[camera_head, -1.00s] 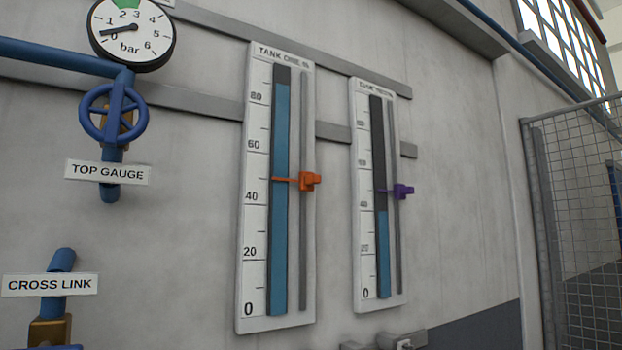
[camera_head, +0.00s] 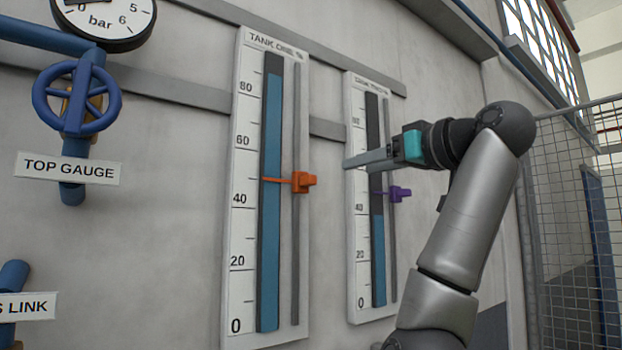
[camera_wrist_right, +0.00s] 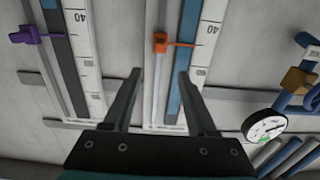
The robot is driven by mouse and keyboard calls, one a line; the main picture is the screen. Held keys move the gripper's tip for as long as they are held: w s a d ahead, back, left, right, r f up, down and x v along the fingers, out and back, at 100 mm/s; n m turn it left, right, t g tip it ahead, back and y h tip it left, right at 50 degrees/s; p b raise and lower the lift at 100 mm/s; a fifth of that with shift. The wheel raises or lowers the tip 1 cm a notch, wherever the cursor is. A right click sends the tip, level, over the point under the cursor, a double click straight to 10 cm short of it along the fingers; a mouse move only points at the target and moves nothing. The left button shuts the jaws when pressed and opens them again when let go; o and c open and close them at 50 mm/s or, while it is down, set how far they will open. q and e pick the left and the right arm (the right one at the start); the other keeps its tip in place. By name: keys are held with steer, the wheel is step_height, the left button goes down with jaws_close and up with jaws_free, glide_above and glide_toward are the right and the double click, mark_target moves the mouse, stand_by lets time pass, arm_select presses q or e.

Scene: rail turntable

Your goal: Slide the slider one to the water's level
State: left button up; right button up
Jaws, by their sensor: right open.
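The orange slider (camera_head: 304,182) sits on the grey rail of the TANK ONE gauge (camera_head: 242,190), its pointer between the 40 and 60 marks. The blue water column (camera_head: 272,130) in that gauge rises to a little above 80, well above the slider. My right gripper (camera_head: 346,164) is in front of the second gauge, right of the orange slider and slightly higher, not touching it. In the right wrist view the gripper (camera_wrist_right: 160,75) is open and empty, with the orange slider (camera_wrist_right: 160,42) beyond and between its fingertips. My left gripper is out of view.
The second gauge (camera_head: 354,240) carries a purple slider (camera_head: 399,194) near 45, close below my right gripper. A blue valve wheel (camera_head: 76,98) and a pressure dial (camera_head: 104,18) are at the left. A mesh fence (camera_head: 570,230) stands at the right.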

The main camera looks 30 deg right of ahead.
mark_target(314, 178)
steer(key=w+p, duration=0.1)
steer(key=w, duration=0.3)
steer(key=w+p, duration=0.2)
steer(key=w, duration=0.3)
steer(key=w+a+p, duration=0.1)
steer(key=w+p, duration=0.1)
steer(key=w, duration=0.2)
steer(key=shift+w+a+r, duration=0.1)
steer(key=shift+w, duration=0.2)
steer(key=shift+w+p, duration=0.4)
steer(key=shift+w, duration=0.25)
steer(key=shift+c, duration=0.3)
jaws_close()
